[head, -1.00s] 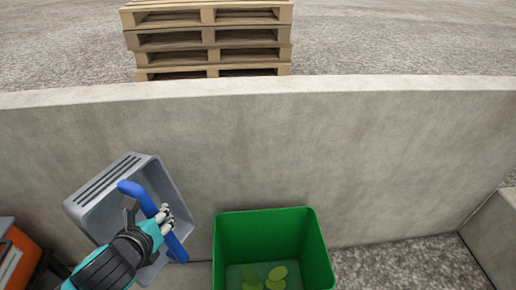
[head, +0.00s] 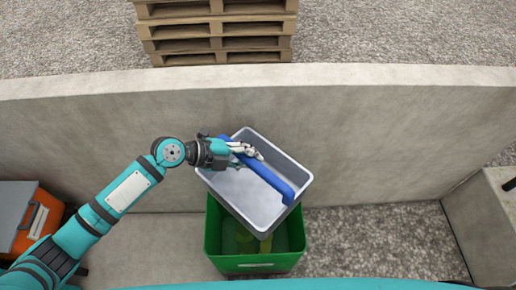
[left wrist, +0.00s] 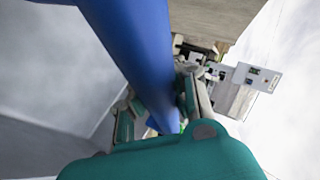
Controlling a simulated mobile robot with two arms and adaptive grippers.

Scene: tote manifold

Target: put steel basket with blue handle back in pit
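The steel basket (head: 234,189) is a grey open bin with a blue handle (head: 263,175) across its top. In the head view it hangs above the green bin (head: 256,264), covering part of that bin's opening. My left gripper (head: 250,153) is at the blue handle and its fingers look closed around it. In the left wrist view the blue handle (left wrist: 125,55) runs between the fingers, with the basket's grey wall (left wrist: 45,80) beside it. The basket looks empty. My right gripper is not in view. No pit can be made out for certain.
A concrete wall (head: 400,130) runs behind the bins, with stacked wooden pallets (head: 220,30) beyond it. An orange and grey box (head: 30,220) stands at the left. A concrete block (head: 485,230) is at the right. Gravel floor (head: 385,240) is clear right of the green bin.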

